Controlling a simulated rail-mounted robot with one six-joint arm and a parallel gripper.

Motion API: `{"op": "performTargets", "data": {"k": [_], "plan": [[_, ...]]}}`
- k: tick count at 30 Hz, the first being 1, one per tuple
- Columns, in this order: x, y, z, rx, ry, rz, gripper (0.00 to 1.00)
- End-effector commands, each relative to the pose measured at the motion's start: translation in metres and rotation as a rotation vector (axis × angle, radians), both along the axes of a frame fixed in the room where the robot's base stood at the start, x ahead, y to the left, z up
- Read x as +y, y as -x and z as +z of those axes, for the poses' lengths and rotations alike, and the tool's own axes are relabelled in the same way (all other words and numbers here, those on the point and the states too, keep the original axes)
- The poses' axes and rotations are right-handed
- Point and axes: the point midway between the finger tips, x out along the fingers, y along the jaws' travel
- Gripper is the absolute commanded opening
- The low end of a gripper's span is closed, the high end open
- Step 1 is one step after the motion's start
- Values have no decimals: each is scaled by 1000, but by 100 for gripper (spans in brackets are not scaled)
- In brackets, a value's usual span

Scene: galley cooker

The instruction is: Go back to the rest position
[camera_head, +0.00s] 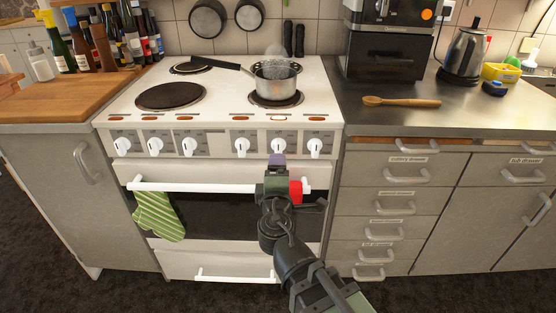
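My gripper (277,163) is in front of the white cooker (222,98), just below the row of white knobs and in front of the oven handle's right part. Its fingertips point toward the cooker front near a right-hand knob. Whether it touches the knob or the handle cannot be seen. My arm comes up from the bottom right. A steel pot (278,84) with a dark handle stands on the front right hotplate, with steam above it.
A green striped oven mitt (158,216) hangs on the oven handle (200,186). Drawers (385,198) with protruding handles stand to the right. A wooden spoon (400,101) lies on the right worktop. Bottles stand at the back left. The dark floor in front looks clear.

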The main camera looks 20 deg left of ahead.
Motion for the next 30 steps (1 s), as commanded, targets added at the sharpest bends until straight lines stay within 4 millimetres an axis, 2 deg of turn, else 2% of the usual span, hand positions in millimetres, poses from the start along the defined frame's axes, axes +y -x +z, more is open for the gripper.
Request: {"op": "performTargets", "data": {"k": [1, 4, 15, 18, 20, 22, 26, 27, 30], "plan": [[-3, 7, 0, 0, 0, 0, 79], [-4, 12, 0, 0, 0, -1, 79], [-3, 11, 0, 0, 0, -1, 79], [-14, 8, -3, 26, -26, -64, 79], [-29, 6, -15, 108, -93, -158, 79], [-55, 7, -40, 266, -199, -311, 79], [-138, 12, -106, 660, -410, -711, 79], [-163, 19, -124, 788, -472, -831, 79], [-212, 42, -157, 1092, -626, -1079, 79]]}}
